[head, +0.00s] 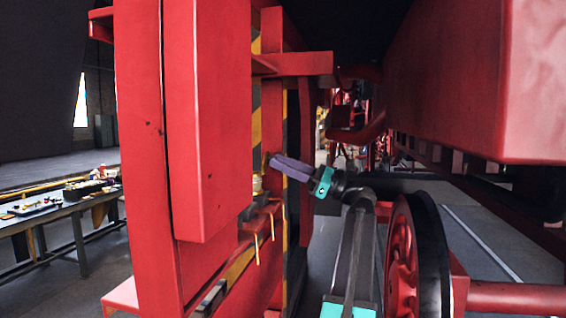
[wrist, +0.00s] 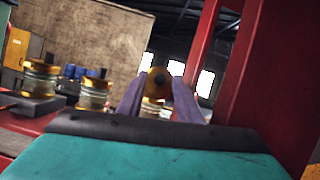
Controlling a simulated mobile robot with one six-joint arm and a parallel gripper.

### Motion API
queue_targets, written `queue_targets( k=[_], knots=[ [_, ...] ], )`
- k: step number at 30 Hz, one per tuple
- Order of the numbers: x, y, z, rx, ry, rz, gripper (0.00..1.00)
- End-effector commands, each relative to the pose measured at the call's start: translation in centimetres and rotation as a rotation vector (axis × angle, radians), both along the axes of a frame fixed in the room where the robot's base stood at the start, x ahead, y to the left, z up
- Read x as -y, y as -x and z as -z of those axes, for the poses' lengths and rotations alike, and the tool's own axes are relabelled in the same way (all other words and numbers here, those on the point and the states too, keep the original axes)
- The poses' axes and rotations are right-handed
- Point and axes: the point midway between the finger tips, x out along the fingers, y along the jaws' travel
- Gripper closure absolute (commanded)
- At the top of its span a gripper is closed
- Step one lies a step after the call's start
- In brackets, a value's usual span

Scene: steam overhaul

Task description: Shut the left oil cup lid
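In the wrist view my gripper (wrist: 157,88) has its two purple fingers apart. A round brass lid (wrist: 156,78) with a dark centre stands raised between them, above a brass and glass oil cup (wrist: 153,106). I see no clear contact with the fingers. Two more oil cups, one in the middle (wrist: 93,92) and one at the far left (wrist: 39,80), look closed. I cannot tell which cup the task calls left. In the head view my gripper (head: 273,160) points left at the red frame, just above a partly hidden oil cup (head: 257,184).
A red upright (wrist: 225,70) stands close to the right of my gripper in the wrist view. In the head view a red frame (head: 205,120) blocks the left, and a wheel (head: 420,255) stands beside my arm. A bench (head: 50,215) with parts stands far left.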

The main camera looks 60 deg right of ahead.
Motion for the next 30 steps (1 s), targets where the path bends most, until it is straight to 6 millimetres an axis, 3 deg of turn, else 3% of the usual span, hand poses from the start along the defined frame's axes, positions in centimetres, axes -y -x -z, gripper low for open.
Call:
queue_targets(
  k=[6,12,30],
  knots=[
    [-0.01,-0.03,0.03,0.0,0.0,0.0,0.69],
    [-0.03,-0.04,0.02,0.0,0.0,-0.001,1.0],
    [-0.03,-0.3,-0.32,-0.067,0.023,-0.001,1.0]
  ],
)
